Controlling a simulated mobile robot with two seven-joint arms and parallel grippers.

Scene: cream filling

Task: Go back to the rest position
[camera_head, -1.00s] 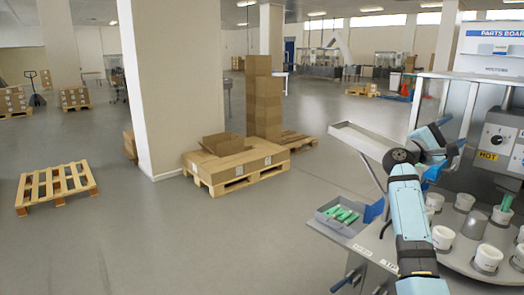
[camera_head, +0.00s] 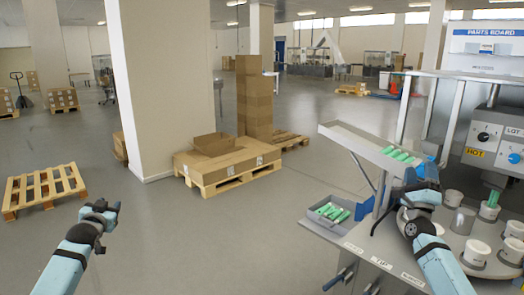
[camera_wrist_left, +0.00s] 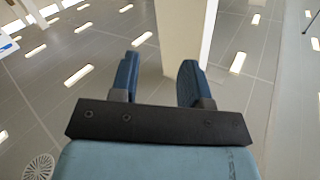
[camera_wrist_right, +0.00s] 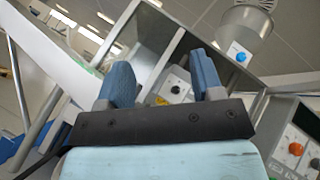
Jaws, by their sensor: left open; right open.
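My left gripper (camera_head: 108,207) is open and empty, held up over clear floor at the left of the head view. Its two blue fingers stand apart in the left wrist view (camera_wrist_left: 158,75), with nothing between them. My right gripper (camera_head: 422,176) is at the right of the head view, close in front of the machine and beside the raised tray's right end. It is partly hidden by its own wrist. In the right wrist view (camera_wrist_right: 161,80) its fingers are apart and nothing is held between them.
The sloped tray (camera_head: 350,138) with several green tubes (camera_head: 398,154) lies beside my right gripper. Below are a grey bin (camera_head: 316,221) of green tubes and several white cups (camera_head: 476,252). The machine panel (camera_head: 490,140) stands behind. Open floor (camera_head: 220,250) lies between the arms.

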